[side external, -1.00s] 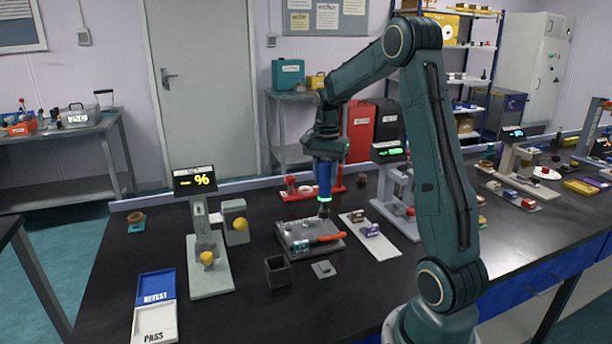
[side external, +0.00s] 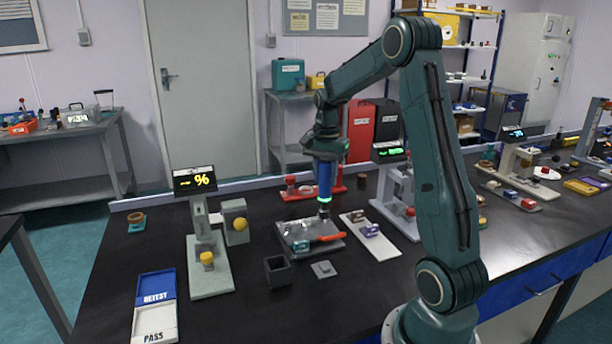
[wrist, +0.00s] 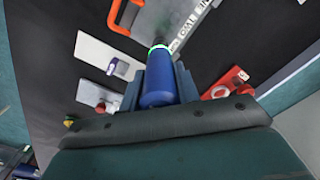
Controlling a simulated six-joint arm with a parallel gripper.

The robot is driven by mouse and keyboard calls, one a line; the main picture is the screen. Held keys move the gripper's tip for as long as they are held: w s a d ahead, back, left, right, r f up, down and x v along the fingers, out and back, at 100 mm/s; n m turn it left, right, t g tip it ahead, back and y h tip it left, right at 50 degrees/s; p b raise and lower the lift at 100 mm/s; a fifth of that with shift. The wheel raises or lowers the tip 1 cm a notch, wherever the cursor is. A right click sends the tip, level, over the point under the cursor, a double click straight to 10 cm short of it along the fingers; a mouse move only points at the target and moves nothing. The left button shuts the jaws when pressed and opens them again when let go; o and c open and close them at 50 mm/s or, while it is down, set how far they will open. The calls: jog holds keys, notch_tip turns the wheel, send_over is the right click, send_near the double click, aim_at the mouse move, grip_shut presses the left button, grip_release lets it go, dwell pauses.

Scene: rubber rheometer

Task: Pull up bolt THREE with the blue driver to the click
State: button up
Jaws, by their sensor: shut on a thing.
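My gripper (wrist: 157,82) is shut on the blue driver (wrist: 160,90), with a jaw on each side of its body. In the side view the driver (side external: 325,180) hangs upright from my wrist. A green ring glows near its lower end. Its tip is over the back right part of the grey bolt plate (side external: 297,229); I cannot tell whether it touches a bolt. The wrist view shows part of the plate (wrist: 182,14) with the labels ONE and TWO. The bolt under the driver and any THREE label are hidden or too small to read.
A dark open box (side external: 278,271) and a small grey block (side external: 324,269) stand in front.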

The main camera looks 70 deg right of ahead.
aim_at(325, 161)
jog(key=shift+f, duration=0.9)
dwell(2.5)
jog(key=shift+r, duration=0.2)
jog(key=shift+r, duration=2.35)
jog(key=shift+w+a, duration=0.1)
